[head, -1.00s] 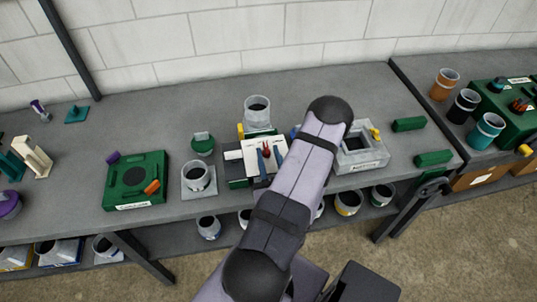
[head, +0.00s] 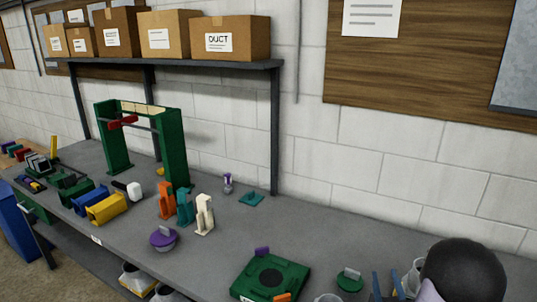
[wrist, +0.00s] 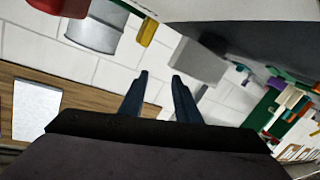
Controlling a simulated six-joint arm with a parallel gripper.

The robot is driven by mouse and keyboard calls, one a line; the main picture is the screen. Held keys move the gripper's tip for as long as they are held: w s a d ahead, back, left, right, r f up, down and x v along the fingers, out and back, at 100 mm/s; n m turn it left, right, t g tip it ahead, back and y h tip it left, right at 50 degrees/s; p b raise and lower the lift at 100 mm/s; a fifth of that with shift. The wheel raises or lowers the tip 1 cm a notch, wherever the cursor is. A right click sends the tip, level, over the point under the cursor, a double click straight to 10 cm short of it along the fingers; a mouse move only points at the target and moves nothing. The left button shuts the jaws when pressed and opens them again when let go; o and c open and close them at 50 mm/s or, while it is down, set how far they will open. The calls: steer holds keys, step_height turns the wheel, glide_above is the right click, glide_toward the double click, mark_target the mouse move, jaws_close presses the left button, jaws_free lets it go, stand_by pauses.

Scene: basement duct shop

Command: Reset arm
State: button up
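My gripper (wrist: 158,98) shows in the wrist view with its two blue fingers apart and nothing between them. In the head view, the gripper's blue fingers (head: 385,285) show at the bottom right edge, partly cut off, beside the dark rounded joint of my arm. In the wrist view the gripper is in front of the tilted wall, and no object touches the fingers.
The workbench (head: 345,237) carries a green arch frame (head: 175,150), orange, teal and cream stands, a purple-lidded bowl (head: 163,238) and a green plate fixture (head: 270,278). Cardboard boxes (head: 230,38) sit on a shelf above. A grey can (wrist: 95,32) shows in the wrist view.

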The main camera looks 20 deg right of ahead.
steer(key=w+a+f+n+g+y+p, duration=0.1)
steer(key=w+a+f+g+y, duration=0.15)
steer(key=a, duration=0.45)
steer(key=w+a+f+g+y+p, duration=0.1)
steer(key=a+f+g+y, duration=0.2)
steer(key=a, duration=0.4)
steer(key=s+a+r+n+g+y+p, duration=0.1)
steer(key=s+a+r+g+y+p, duration=0.2)
steer(key=s+a+g, duration=1)
steer(key=s+a+f+t+b, duration=0.1)
steer(key=a+f+t+b, duration=0.1)
steer(key=f+b, duration=1.7)
steer(key=s+a+f+t+b, duration=0.1)
steer(key=a+f+t+b, duration=0.1)
steer(key=f+b, duration=1.7)
steer(key=shift+s+a+b, duration=0.2)
steer(key=shift+a+b, duration=0.2)
steer(key=shift+b, duration=0.55)
steer(key=shift+c, duration=0.2)
